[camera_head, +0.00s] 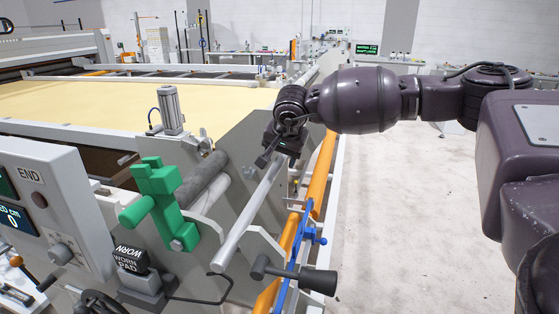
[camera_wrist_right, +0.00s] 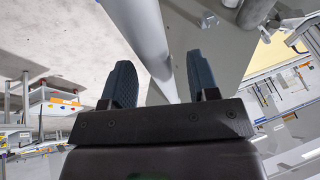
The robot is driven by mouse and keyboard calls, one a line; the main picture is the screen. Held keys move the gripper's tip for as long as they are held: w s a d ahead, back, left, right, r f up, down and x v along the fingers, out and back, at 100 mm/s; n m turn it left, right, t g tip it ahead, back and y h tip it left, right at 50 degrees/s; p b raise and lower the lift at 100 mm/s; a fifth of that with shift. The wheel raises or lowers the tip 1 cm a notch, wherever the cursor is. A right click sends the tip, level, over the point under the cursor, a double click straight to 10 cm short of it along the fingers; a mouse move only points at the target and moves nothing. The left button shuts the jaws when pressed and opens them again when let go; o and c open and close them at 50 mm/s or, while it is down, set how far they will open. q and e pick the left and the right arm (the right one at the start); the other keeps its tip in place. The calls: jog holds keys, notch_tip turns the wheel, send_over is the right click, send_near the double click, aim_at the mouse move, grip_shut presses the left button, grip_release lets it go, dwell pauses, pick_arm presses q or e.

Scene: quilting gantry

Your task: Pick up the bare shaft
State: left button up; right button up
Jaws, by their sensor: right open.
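The bare shaft (camera_head: 247,218) is a plain silver-grey rod lying lengthwise along the near side of the gantry frame. Its near end is free of my gripper, and its far end runs under my right gripper (camera_head: 272,152). In the right wrist view the shaft (camera_wrist_right: 143,32) is a pale cylinder running down from the top toward the gap between the fingers. The right gripper (camera_wrist_right: 162,82) is open, with one dark ridged finger on each side of the shaft's line. I cannot tell whether either finger touches it. My left gripper is not in view.
A green clamp (camera_head: 162,198), a grey roller (camera_head: 203,178) and a worn pad (camera_head: 130,262) sit left of the shaft. Open floor (camera_head: 410,230) is beyond.

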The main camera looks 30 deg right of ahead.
jog(key=shift+c, duration=0.4)
grip_shut()
jog(key=shift+r, duration=0.1)
